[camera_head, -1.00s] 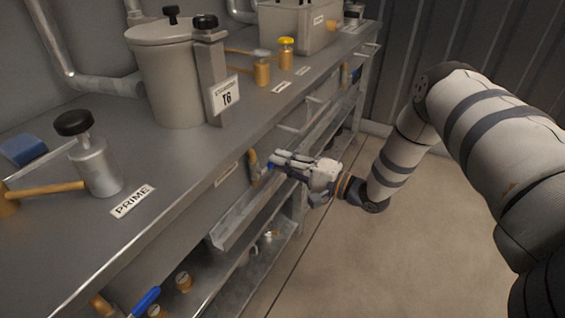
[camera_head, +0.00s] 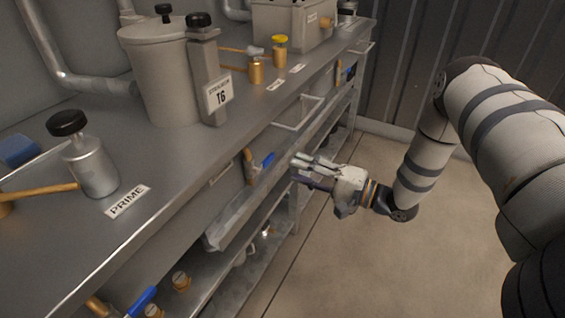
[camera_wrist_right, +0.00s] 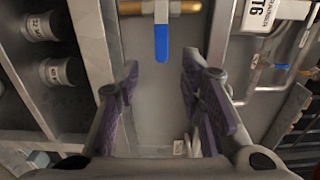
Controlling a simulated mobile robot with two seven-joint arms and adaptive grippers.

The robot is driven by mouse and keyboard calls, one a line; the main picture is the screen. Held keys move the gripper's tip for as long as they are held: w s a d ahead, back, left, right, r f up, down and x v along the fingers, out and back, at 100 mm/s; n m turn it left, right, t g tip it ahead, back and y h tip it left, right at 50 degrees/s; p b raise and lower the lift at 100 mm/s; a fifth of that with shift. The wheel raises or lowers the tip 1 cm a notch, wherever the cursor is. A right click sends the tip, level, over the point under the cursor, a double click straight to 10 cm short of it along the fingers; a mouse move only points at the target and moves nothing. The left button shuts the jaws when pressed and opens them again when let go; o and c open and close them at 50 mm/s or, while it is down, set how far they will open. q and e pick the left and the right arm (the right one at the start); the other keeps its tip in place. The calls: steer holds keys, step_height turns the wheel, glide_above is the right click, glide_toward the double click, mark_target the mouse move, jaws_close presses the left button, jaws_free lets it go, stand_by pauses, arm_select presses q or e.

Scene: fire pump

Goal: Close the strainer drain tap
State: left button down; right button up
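A tap with a brass body (camera_head: 249,166) and a blue lever (camera_head: 266,160) is on the bench front, below the strainer pot (camera_head: 165,75) with its T6 tag. In the right wrist view the blue lever (camera_wrist_right: 161,42) stands across the horizontal brass pipe (camera_wrist_right: 185,7). My right gripper (camera_head: 297,165) is just right of the lever and apart from it. In its wrist view the purple-padded fingers (camera_wrist_right: 161,88) are spread, empty, with the lever ahead between them. My left gripper is out of view.
A metal tray (camera_head: 225,228) runs along the bench front below the tap. A second blue lever (camera_head: 143,299) is at lower left. A wire bracket (camera_head: 297,113) juts from the bench edge. The floor (camera_head: 340,265) to the right is open.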

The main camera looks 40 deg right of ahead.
steer(key=v, duration=0.5)
steer(key=shift+s, duration=0.15)
